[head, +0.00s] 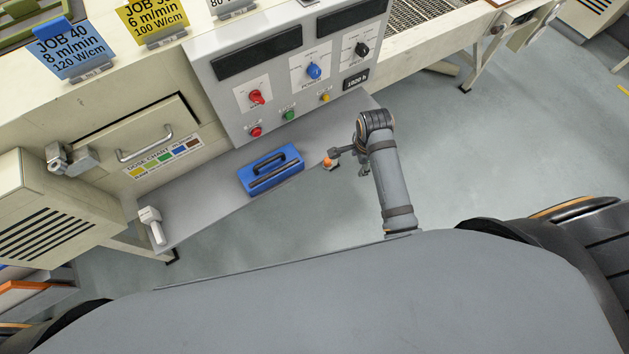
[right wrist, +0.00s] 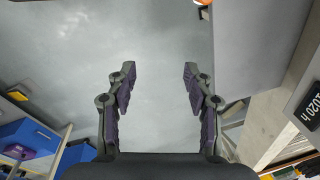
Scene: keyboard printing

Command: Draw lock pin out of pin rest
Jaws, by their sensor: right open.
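A small orange-topped piece (head: 328,162), which looks like the lock pin, stands at the front right edge of the grey shelf (head: 205,195). Its lower part and the pin rest are too small to make out. Orange also shows at the top edge of the right wrist view (right wrist: 202,3), beyond the fingertips. My right gripper (head: 347,161) is just right of the orange piece, with one finger reaching close to it. In the right wrist view the gripper (right wrist: 158,75) is open, with nothing between its fingers. My left gripper is not in view.
A blue case (head: 283,168) with a dark handle lies on the shelf left of the orange piece. A white handled tool (head: 151,224) is at the shelf's left end. The control panel (head: 285,75) with knobs and buttons rises behind. Open floor (head: 480,150) lies to the right.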

